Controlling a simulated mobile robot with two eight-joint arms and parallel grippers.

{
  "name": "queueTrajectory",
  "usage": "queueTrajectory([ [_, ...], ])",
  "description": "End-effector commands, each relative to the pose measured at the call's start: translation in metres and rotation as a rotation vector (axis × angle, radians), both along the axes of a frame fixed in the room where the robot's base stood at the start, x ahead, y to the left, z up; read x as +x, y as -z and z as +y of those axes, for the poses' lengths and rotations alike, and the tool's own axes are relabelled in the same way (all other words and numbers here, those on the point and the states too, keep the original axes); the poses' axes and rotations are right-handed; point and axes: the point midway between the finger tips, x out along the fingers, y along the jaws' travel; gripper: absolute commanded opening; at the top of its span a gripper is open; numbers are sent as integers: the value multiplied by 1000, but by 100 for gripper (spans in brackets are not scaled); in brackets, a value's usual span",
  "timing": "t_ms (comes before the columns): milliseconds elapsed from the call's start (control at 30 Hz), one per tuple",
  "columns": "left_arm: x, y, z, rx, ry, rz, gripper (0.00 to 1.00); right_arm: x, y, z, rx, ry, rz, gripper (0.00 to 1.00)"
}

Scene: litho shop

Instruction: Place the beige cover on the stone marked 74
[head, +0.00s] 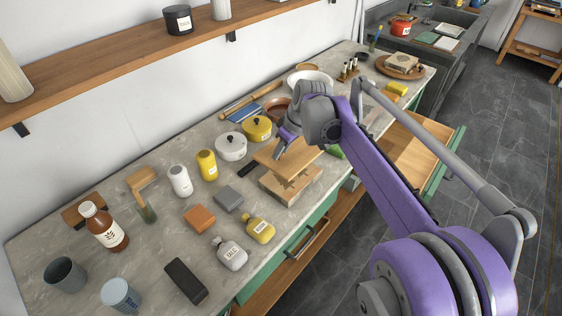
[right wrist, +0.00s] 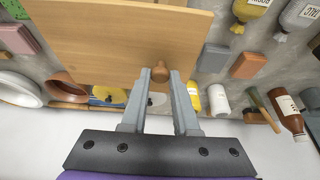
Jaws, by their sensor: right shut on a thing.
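My right gripper (head: 281,146) is shut on the round knob (right wrist: 160,73) of a flat beige wooden cover, which fills the upper left of the right wrist view (right wrist: 100,35). In the head view the cover (head: 272,153) is over, and slightly left of, a thick beige block (head: 290,186) on the counter. The cover hides part of the block's top; I cannot tell whether they touch. A small dark mark shows on the block's side, but I cannot read a number. A similar pale block (head: 403,61) sits at the far end. My left gripper is not in view.
The stone counter (head: 160,262) holds a grey block (head: 228,199), an orange block (head: 200,218), a yellow bottle (head: 260,230), a grey bottle (head: 231,254), and a white pot (head: 231,147). An open drawer (head: 408,150) sticks out at the right.

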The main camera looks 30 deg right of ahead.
Motion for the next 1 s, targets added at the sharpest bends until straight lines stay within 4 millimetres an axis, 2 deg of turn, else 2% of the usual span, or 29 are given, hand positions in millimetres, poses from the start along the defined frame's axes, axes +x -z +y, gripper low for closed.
queueTrajectory([
  [67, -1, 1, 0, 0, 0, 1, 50, 0, 7, 0, 0, 0, 0, 0],
  [300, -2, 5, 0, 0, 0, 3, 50, 0, 50, 0, 0, 1, 0, 0],
  [467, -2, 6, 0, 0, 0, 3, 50, 0, 65, 0, 0, 1, 0, 0],
  [700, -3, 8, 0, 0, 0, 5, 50, 0, 97, 0, 0, 1, 0, 0],
  [967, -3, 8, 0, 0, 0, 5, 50, 0, 100, 0, 0, 1, 0, 0],
  [1000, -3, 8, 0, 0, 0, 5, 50, 0, 100, 0, 0, 1, 0, 36],
])
